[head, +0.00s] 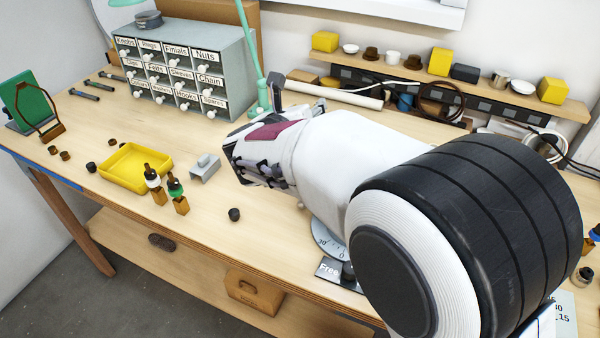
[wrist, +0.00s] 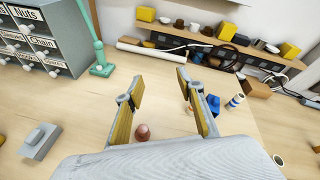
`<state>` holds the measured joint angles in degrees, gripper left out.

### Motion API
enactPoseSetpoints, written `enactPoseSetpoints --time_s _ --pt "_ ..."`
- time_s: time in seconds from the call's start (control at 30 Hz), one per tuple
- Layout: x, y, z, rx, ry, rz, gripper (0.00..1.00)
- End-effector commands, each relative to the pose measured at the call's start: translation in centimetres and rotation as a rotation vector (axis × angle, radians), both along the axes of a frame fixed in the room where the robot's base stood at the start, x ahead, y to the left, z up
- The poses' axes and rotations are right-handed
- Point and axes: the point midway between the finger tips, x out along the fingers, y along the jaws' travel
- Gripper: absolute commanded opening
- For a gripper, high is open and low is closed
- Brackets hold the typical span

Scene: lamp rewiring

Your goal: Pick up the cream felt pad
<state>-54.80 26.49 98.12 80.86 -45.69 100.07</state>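I cannot make out a cream felt pad in either view. A labelled drawer cabinet (head: 190,70) stands at the back of the bench, with one drawer front marked Felts; its drawers look shut. My gripper (wrist: 160,77) is open in the wrist view, its two yellow-lined fingers wide apart with nothing between the tips. It points toward the back of the bench, above the wood. A reddish-brown round piece (wrist: 143,132) lies on the bench below the fingers, nearer the left one. In the head view my arm hides the fingers' inner side and much of the bench.
A green lamp stand (head: 261,95) is beside the cabinet. A yellow tray (head: 136,168), two small bottles and a grey block (head: 205,166) are on the left bench. A shelf (head: 460,85) with small pots runs along the back.

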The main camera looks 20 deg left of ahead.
Motion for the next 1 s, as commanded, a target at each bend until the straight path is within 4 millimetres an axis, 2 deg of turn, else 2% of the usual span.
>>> enactPoseSetpoints --time_s 0.03,0.2,0.53,0.73,1.0 --pt "-0.6 0.9 -1.3 0.031 0.011 -0.034 0.38" --pt "-2.7 2.5 -4.9 0.144 0.037 -0.171 0.38" --pt "-7.2 3.5 -11.2 0.304 0.062 -0.391 0.38" --pt "-8.5 3.4 -12.9 0.352 0.068 -0.45 0.38" --pt "-8.6 3.4 -13.1 0.358 0.068 -0.459 0.38"
